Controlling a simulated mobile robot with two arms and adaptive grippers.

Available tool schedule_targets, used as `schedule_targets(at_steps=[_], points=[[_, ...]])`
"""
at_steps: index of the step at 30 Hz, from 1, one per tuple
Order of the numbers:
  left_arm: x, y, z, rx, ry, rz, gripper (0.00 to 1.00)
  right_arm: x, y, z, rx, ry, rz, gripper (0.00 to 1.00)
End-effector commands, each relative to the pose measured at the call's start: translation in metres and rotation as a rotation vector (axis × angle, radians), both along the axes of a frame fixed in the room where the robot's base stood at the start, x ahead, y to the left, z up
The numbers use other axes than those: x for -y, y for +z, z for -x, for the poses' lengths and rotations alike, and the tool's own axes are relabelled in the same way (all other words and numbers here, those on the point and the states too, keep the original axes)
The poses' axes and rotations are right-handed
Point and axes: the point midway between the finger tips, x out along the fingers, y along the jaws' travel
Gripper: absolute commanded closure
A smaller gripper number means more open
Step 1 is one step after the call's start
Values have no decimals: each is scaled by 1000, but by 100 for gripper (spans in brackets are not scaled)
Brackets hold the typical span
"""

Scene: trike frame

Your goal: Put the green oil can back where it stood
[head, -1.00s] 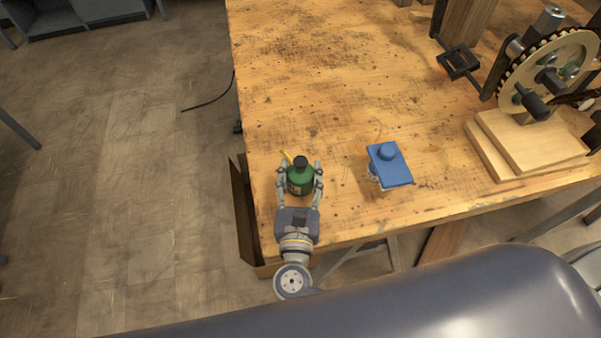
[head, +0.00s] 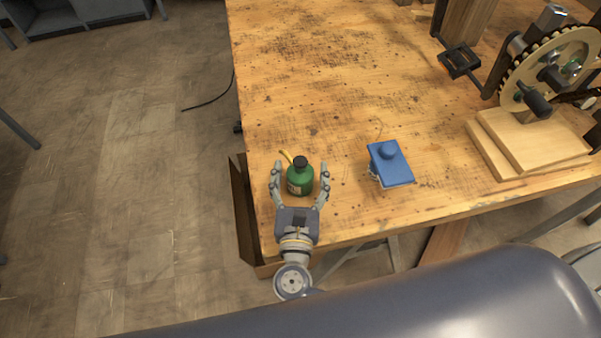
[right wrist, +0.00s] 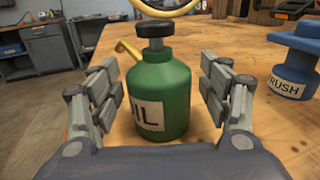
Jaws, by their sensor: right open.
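The green oil can (head: 300,181) stands upright on the wooden workbench near its front left corner. It has a black cap, a yellow spout pointing to the back left and a white label. In the right wrist view the can (right wrist: 163,92) stands between the fingers, with a gap on each side. My right gripper (head: 300,168) is open around the can, one finger on either side; its fingers also show in the right wrist view (right wrist: 164,95). My left gripper is not in view.
A blue brush holder (head: 392,165) stands to the right of the can; its label shows in the right wrist view (right wrist: 293,77). The trike frame (head: 545,75) on wooden boards (head: 528,145) is at the right. The bench top (head: 320,75) behind the can is clear.

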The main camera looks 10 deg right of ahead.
Motion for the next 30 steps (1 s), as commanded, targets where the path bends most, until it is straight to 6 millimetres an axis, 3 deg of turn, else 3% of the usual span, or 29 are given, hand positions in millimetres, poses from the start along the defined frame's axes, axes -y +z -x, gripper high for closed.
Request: schedule_targets(at_steps=[8, 21, 30], points=[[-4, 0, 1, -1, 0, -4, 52, -6, -2, 20, -5, 3, 0, 29], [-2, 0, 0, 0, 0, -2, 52, -29, -1, 102, -3, 1, 1, 29], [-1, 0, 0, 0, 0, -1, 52, -33, 0, 116, 0, 0, 0, 29]])
